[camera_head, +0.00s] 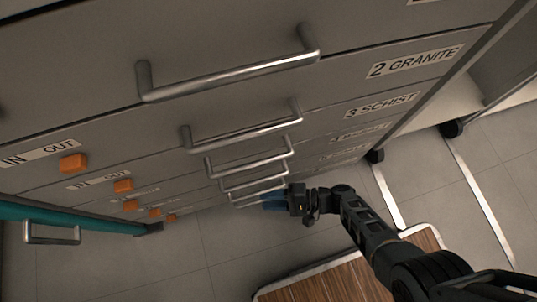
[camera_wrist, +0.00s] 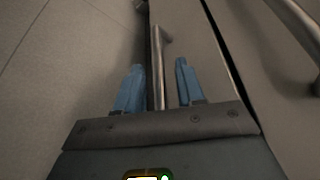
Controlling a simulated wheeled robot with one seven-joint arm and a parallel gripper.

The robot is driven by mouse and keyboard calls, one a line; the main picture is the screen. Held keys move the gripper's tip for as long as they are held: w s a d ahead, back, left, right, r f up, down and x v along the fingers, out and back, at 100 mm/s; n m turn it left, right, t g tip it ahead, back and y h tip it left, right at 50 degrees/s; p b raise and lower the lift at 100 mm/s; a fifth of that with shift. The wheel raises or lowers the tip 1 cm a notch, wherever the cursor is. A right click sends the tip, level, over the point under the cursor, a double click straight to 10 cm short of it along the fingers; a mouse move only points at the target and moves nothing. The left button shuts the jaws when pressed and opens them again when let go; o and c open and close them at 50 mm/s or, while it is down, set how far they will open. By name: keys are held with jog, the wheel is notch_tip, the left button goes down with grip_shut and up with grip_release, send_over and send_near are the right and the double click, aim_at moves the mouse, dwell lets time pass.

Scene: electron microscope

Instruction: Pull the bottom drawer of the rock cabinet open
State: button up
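The grey rock cabinet (camera_head: 330,85) fills the upper part of the head view, seen from above, with a stack of drawers and metal bar handles. The lowest handle (camera_head: 250,199) is small and partly hidden behind my gripper (camera_head: 272,201). In the wrist view the handle bar (camera_wrist: 157,75) runs between the two blue fingers of my gripper (camera_wrist: 159,66). The fingers stand apart, one on each side of the bar, with a visible gap on both sides. The drawer looks flush with the front, though its edges are hard to see.
Other handles, such as the top one (camera_head: 235,77) and the second one (camera_head: 245,132), stick out above my gripper. Orange tabs (camera_head: 74,163) line the cabinet's left side. Tiled floor (camera_head: 225,255) lies open in front.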

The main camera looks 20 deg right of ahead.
jog(key=shift+w+a+f, duration=0.1)
jog(key=shift+a, duration=0.3)
jog(key=shift+c, duration=0.4)
grip_shut()
